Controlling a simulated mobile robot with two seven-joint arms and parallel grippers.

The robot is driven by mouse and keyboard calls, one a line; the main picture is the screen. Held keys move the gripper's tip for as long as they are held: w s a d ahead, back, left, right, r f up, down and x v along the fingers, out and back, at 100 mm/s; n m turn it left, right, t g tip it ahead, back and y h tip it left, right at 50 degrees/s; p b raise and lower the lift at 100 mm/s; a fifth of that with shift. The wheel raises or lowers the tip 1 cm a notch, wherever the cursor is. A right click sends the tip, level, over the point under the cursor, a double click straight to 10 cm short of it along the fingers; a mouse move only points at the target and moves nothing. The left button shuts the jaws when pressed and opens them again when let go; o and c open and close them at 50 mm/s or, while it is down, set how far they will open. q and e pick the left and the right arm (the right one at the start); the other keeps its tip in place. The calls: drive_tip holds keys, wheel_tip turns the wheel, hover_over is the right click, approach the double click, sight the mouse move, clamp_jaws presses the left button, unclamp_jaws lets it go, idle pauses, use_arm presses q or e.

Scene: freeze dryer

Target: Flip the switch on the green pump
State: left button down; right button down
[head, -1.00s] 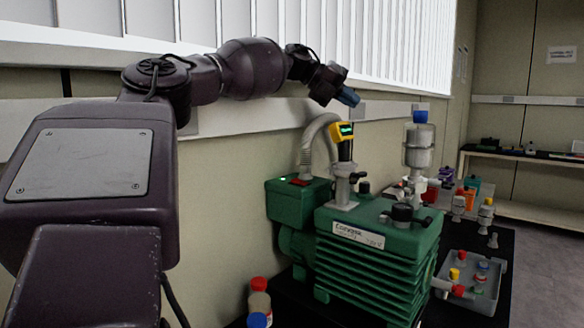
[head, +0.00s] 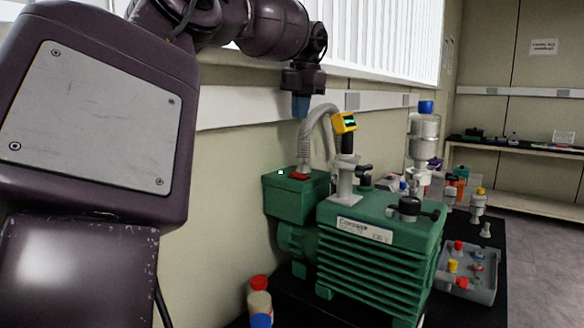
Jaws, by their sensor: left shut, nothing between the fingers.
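The green pump (head: 375,262) stands on the black bench top, with a green box (head: 290,203) at its back left. A red switch (head: 299,176) sits on top of that box, beside a small lit green light (head: 281,172). My left gripper (head: 301,106) points down above the box, shut and empty, with its blue fingertips well clear of the switch. The grey hose (head: 304,146) rises close to the switch and just below the fingertips. My right gripper is not in view.
A yellow gauge (head: 344,123) stands on the pump, right of my gripper. A glass vessel with a blue cap (head: 425,132) is farther right. A grey tray (head: 480,289) and bottles with red and blue caps (head: 260,304) flank the pump. The wall is close behind.

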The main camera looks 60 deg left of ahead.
sight(294, 174)
use_arm(q)
drive_tip(key=f, duration=0.4)
drive_tip(key=a+f, duration=0.1)
drive_tip(key=f, duration=0.9)
drive_tip(key=shift+s+a+p, duration=0.25)
drive_tip(key=shift+p, duration=0.05)
